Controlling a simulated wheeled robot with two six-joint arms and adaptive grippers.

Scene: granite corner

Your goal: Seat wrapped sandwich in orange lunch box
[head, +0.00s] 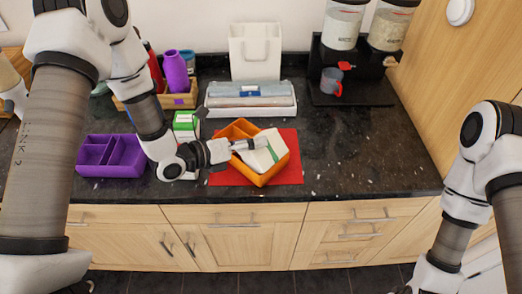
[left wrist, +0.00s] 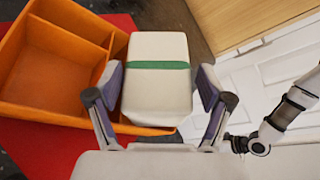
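The wrapped sandwich is a white block with a green band. In the left wrist view the sandwich (left wrist: 155,90) lies between the two pads of my left gripper (left wrist: 157,92), which press its sides. In the head view the sandwich (head: 266,156) is over the right part of the orange lunch box (head: 249,180), with my left gripper (head: 252,145) at it. The lunch box (left wrist: 40,112) has divided compartments. The sandwich hides its right side, and I cannot tell whether it touches the floor of the box. My right gripper's fingers do not show clearly at the lower right.
The box stands on a red mat (head: 292,172) on the dark counter. A purple divided box (head: 112,170) and a green-white carton (head: 186,122) are to the left. A white tray (head: 251,111) and bag (head: 255,52) stand behind. The counter right of the mat is clear.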

